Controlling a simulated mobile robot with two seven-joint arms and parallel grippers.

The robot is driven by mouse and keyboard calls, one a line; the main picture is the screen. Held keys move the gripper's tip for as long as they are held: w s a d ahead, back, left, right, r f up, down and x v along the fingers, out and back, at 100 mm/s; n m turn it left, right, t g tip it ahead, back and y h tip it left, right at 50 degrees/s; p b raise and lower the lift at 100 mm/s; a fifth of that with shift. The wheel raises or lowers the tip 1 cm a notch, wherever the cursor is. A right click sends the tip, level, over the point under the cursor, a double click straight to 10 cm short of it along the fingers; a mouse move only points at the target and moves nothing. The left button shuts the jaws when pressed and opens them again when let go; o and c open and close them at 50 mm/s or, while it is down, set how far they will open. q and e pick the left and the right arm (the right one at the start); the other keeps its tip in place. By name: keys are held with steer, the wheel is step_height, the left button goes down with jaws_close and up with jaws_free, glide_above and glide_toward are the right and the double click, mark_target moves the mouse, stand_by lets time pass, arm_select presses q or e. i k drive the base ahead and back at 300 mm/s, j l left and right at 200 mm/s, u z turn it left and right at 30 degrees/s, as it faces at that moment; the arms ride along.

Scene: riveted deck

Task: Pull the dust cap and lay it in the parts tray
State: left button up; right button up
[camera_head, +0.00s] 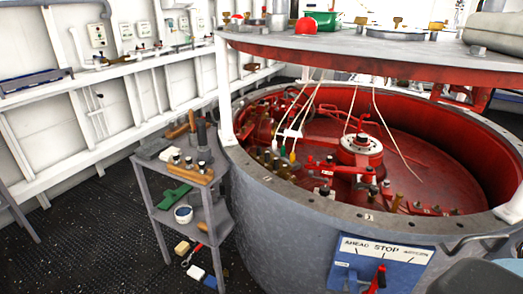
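I cannot pick out the dust cap for certain. A small red domed piece (307,25) sits on the round grey-topped plate (350,45) at the upper middle, but I cannot tell whether it is the cap. No parts tray is clearly recognisable. A long dark blue tray-like piece (35,80) lies on the wall ledge at the far left.
A large grey drum (290,215) with a red inside holds pipes, valves and hanging wires. A blue AHEAD/STOP panel (380,265) is on its front. A grey stepped stand (160,215) with tools is left of it. Dark floor (80,235) at lower left is clear.

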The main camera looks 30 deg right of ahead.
mark_target(155, 151)
steer(key=i+l, duration=0.15)
steer(key=i, duration=0.5)
steer(key=i+l+z, duration=0.15)
steer(key=i, duration=0.45)
